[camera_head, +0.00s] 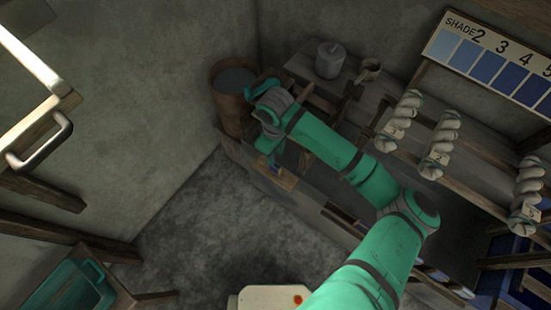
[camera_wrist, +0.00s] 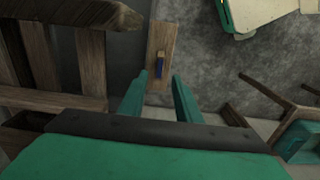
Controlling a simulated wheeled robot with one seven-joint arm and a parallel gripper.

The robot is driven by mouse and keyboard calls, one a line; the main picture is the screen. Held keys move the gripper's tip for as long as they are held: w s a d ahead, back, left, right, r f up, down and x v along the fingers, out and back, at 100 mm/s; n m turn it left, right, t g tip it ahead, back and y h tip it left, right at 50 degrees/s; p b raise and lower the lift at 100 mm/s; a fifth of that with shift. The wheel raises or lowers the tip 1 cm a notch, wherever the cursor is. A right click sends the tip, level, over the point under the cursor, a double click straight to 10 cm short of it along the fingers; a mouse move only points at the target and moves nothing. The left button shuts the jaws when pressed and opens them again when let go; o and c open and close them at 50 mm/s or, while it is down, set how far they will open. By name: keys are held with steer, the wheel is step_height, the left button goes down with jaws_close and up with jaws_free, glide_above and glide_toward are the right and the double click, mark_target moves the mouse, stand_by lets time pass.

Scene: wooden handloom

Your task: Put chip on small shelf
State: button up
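The small shelf (camera_wrist: 161,40) is a narrow wooden board near the top middle of the wrist view. In the head view the small shelf (camera_head: 282,180) juts out from the bench front. The chip (camera_wrist: 159,67) is a small dark blue piece with a paler end, on the shelf board in the wrist view. My gripper (camera_wrist: 159,76) is open, its two teal fingers apart on either side of the shelf's near part. The chip shows between and just beyond the fingertips; no finger visibly touches it. In the head view my gripper (camera_head: 271,153) is just above the shelf, small and partly hidden by my arm.
A wooden bucket (camera_head: 229,98) of dark liquid stands left of my wrist. A grey lidded pot (camera_head: 329,60) and a cup (camera_head: 369,69) stand on the bench. Twisted yarn hanks (camera_head: 399,120) hang at right beneath a shade chart (camera_head: 487,62). Floor in front is open.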

steer(key=w+a+r+m+t+y, duration=0.1)
steer(key=a+r+m+t+y, duration=0.25)
steer(key=a, duration=0.65)
steer(key=w+a+r+t+y, duration=0.2)
steer(key=a+r+t+y, duration=0.15)
steer(key=a+r, duration=0.5)
steer(key=w+a+r+m+t+y, duration=0.1)
steer(key=a+r+m+t+y, duration=0.25)
steer(key=a, duration=0.85)
steer(key=s+d+f+m+t+h, duration=0.2)
steer(key=s+d+f+m+h, duration=0.25)
steer(key=s+d, duration=0.4)
steer(key=s+d+f+m+t+h, duration=0.35)
steer(key=s+d+f, duration=0.25)
steer(key=s+d, duration=0.25)
steer(key=s+d+r+n+h, duration=0.1)
steer(key=s+d+n, duration=0.3)
steer(key=s+d, duration=0.9)
steer(key=s+h, duration=0.1)
steer(key=s, duration=0.2)
steer(key=shift+s+d+r+g, duration=0.25)
steer(key=shift+s+r+g, duration=0.05)
steer(key=shift+s+r, duration=0.1)
